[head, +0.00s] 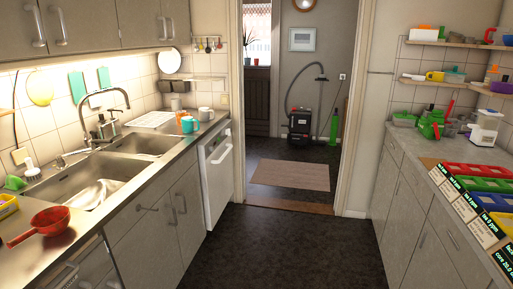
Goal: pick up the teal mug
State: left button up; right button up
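The teal mug (188,124) stands on the left counter at its far end, past the double sink. An orange cup (179,114) is close behind it, and a pale mug (206,113) stands to its right. The teal mug looks upright and its upper part is clear to see. Neither of my grippers shows in the head view.
A steel double sink (85,190) with a tall tap lies along the left counter. A white dishwasher (217,175) is below the mugs. The dark floor (275,240) is clear up to the doorway.

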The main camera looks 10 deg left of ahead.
aim_at(187, 122)
jog(key=i+l+u, duration=0.1)
jog(key=i+u, duration=0.25)
jog(key=i, duration=1.6)
